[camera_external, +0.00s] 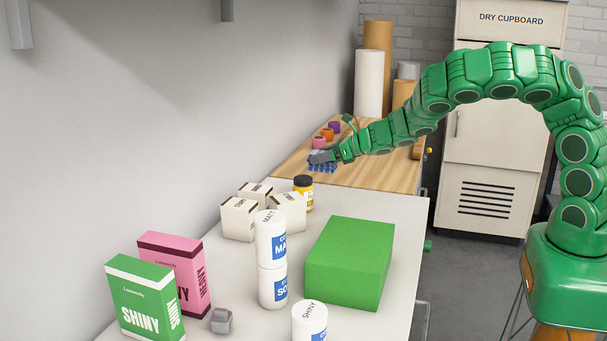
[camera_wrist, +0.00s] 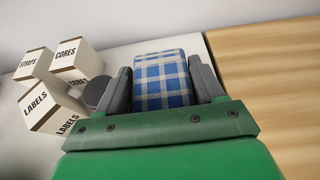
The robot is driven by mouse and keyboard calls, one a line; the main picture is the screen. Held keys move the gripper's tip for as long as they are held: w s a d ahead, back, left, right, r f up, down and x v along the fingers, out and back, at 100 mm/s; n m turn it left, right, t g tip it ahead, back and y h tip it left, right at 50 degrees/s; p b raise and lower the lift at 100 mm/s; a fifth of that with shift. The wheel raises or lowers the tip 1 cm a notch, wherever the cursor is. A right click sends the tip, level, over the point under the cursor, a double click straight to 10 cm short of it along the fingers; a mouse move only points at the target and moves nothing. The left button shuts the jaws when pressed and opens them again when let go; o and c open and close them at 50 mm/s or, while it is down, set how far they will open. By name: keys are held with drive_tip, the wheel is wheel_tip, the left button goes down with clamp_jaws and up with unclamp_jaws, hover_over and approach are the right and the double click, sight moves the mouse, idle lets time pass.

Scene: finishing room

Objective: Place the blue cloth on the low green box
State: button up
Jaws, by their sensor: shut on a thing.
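The blue cloth (camera_wrist: 163,85) is checked blue and white and looks folded. In the wrist view it sits between the two grey fingers of my gripper (camera_wrist: 159,72), which is shut on it. In the external view the cloth (camera_external: 322,168) shows under my gripper (camera_external: 321,157), near where the wooden top meets the white table; I cannot tell how high it is held. The green box (camera_external: 348,264) is a plain block on the white table, nearer the camera than my gripper. Its top is bare. It does not show in the wrist view.
Small cartons (camera_external: 238,219) and a dark-lidded yellow jar (camera_external: 303,190) stand between my gripper and the green box, toward the left. Stacked white tins (camera_external: 272,287) stand just left of the box. Coloured rolls (camera_external: 327,134) lie on the wooden top (camera_external: 378,174).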

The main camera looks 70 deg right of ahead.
drive_tip(key=s+a+r+n+g+y, duration=0.1)
drive_tip(key=s+a+r+n+y, duration=0.15)
drive_tip(key=a, duration=0.45)
drive_tip(key=s+a+r+n+g+y, duration=0.2)
drive_tip(key=s+a+n+y, duration=0.15)
drive_tip(key=a, duration=0.35)
drive_tip(key=s+a+r+n+g+y, duration=0.1)
drive_tip(key=s+a+r+n+y, duration=0.2)
drive_tip(key=a, duration=0.4)
drive_tip(key=s+a+r+n+g+y, duration=0.25)
drive_tip(key=s+a+n+g, duration=0.35)
drive_tip(key=s, duration=0.6)
drive_tip(key=s+a+r+n+g+y, duration=0.2)
drive_tip(key=s+a+r+n+g, duration=0.15)
drive_tip(key=s+a, duration=0.65)
hover_over(352, 240)
drive_tip(key=shift+m, duration=0.25)
drive_tip(key=shift+s+f, duration=0.1)
drive_tip(key=shift+f, duration=6.4)
drive_tip(key=shift+f, duration=0.1)
